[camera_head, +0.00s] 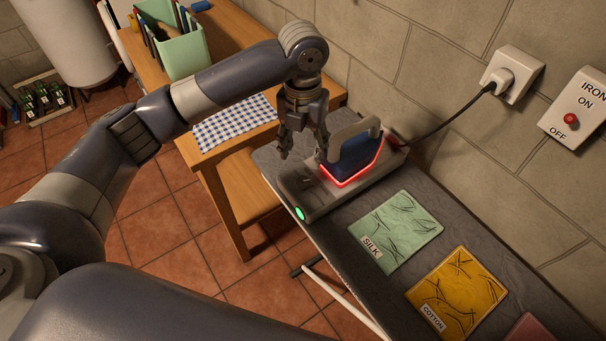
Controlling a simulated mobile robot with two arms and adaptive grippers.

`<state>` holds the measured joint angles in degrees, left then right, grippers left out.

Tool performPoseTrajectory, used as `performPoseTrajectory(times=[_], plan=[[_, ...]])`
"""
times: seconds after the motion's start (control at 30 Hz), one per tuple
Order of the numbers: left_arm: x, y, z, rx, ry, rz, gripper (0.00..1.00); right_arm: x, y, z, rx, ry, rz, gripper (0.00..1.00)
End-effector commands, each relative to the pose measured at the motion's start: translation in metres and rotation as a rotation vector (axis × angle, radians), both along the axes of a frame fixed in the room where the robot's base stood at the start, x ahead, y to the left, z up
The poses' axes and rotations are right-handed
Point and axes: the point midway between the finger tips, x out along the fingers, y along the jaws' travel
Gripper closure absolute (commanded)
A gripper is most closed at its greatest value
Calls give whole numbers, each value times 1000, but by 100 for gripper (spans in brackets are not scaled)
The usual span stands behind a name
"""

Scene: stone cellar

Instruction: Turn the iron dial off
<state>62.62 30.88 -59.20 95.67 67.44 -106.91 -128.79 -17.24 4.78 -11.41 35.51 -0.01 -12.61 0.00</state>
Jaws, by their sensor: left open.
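A dark blue iron (352,155) with a grey handle stands on a grey rest (325,196) at the far end of the ironing board. A red glow runs along the iron's lower edge, and a green light shows on the near end of the rest. I cannot make out a dial on the iron; the gripper and handle cover part of it. My left gripper (303,150) is open, fingers pointing down, just left of the handle and above the rest. I cannot tell whether it touches anything. My right gripper is not in view.
A wall box (580,100) marked IRON, ON and OFF has a red knob. The iron's cord runs to a wall socket (511,75). Silk (396,230) and cotton (457,293) cloths lie on the board (365,279). A wooden table (236,32) holds a green caddy (181,49).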

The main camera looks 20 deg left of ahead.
Motion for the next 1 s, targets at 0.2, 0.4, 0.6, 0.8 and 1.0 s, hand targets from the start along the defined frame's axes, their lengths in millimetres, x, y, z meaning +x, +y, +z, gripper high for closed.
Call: performPoseTrajectory(times=[0.2, 0.4, 0.6, 0.8, 1.0], plan=[[-2, 0, -37, 1, 7, 2, 49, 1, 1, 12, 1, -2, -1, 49], [-2, 0, -73, 1, 4, 2, 49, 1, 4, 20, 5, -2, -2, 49], [-1, 0, -96, 0, 0, 2, 49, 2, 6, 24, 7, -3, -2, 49], [-1, 0, -102, 0, -2, 1, 49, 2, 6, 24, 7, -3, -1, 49], [-1, 0, -102, 0, -2, 2, 58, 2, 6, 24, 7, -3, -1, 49]])
